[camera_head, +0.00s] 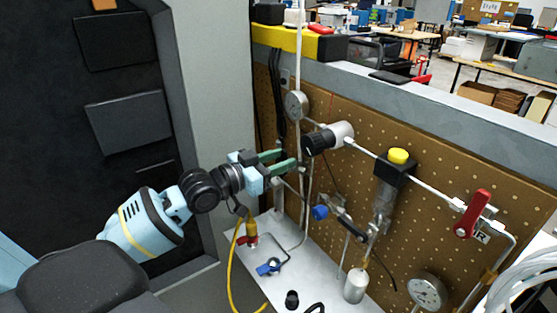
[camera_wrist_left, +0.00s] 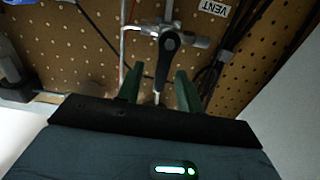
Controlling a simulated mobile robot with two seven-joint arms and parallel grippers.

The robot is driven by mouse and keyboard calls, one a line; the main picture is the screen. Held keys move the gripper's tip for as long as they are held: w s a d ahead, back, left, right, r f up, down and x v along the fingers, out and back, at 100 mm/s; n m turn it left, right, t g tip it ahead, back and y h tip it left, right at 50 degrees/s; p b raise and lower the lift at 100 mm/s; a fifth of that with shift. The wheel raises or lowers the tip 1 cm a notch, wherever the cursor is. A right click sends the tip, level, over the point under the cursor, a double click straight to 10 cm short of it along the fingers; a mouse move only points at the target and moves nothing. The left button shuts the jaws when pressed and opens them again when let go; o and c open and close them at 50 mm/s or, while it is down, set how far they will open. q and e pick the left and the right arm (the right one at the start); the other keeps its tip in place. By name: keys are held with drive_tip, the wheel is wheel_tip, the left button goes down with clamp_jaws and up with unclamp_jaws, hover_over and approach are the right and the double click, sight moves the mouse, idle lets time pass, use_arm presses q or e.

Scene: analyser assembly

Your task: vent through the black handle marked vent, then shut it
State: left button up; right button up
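The black vent handle (camera_wrist_left: 168,50) shows in the left wrist view on a metal valve, just below a white VENT label (camera_wrist_left: 209,8). It points down the picture toward my gripper. My left gripper (camera_wrist_left: 157,75) has its two green fingers apart, one to each side of the handle's lower end, with gaps on both sides. I cannot tell how deep the handle reaches between them. In the head view my left gripper (camera_head: 286,158) is open by the pegboard's left part. The vent handle cannot be made out there. My right gripper is not in view.
The pegboard (camera_head: 445,150) carries a black knob (camera_head: 316,142), gauges, a red lever (camera_head: 473,214) and a yellow-capped filter (camera_head: 398,156). Blue-handled valves (camera_head: 268,268) and a yellow hose (camera_head: 231,270) are below. Black cables (camera_wrist_left: 208,75) run right of the handle in the wrist view.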

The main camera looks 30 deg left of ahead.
use_arm(q)
drive_tip(key=v, duration=0.7)
drive_tip(key=shift+s, duration=0.35)
drive_tip(key=shift+a, duration=0.1)
idle(0.4)
idle(0.9)
idle(0.8)
idle(0.3)
